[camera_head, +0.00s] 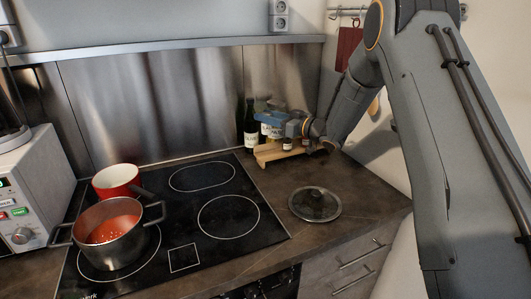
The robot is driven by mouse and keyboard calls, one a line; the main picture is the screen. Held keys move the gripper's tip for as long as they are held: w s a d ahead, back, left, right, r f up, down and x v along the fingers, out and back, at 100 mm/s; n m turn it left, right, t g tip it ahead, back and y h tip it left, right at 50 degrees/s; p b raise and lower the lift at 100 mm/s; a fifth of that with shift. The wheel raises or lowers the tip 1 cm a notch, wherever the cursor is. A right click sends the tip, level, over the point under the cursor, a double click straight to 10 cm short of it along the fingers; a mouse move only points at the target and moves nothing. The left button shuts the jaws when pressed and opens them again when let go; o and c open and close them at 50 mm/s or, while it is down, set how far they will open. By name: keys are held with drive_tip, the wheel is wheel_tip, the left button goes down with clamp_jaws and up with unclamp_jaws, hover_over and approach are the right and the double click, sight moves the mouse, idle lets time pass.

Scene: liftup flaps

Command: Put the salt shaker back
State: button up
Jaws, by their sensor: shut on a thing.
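My gripper (277,122) reaches in from the right at the back corner of the counter, over a small wooden rack (266,156). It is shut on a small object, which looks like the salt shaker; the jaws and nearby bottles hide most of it. A small jar with a pale label (288,144) shows just below the gripper, at the rack. I cannot tell for sure whether this jar is the held one, or whether it touches the rack.
A dark bottle (250,133) stands left of the gripper, with other bottles behind. A glass lid (315,203) lies on the counter in front. A steel pot (112,247) with red food and a red pot (117,181) are on the hob's left. The hob's right side is clear.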

drive_tip(key=shift+w+a+r+n, duration=0.2)
drive_tip(key=shift+w+r+n, duration=0.1)
drive_tip(key=shift+w, duration=0.25)
drive_tip(key=shift+f, duration=0.1)
drive_tip(key=shift+f+p, duration=1.4)
drive_tip(key=shift+f, duration=3.3)
drive_tip(key=shift+f, duration=0.15)
drive_tip(key=shift+f, duration=0.1)
drive_tip(key=o, duration=1.1)
drive_tip(key=shift+s, duration=0.1)
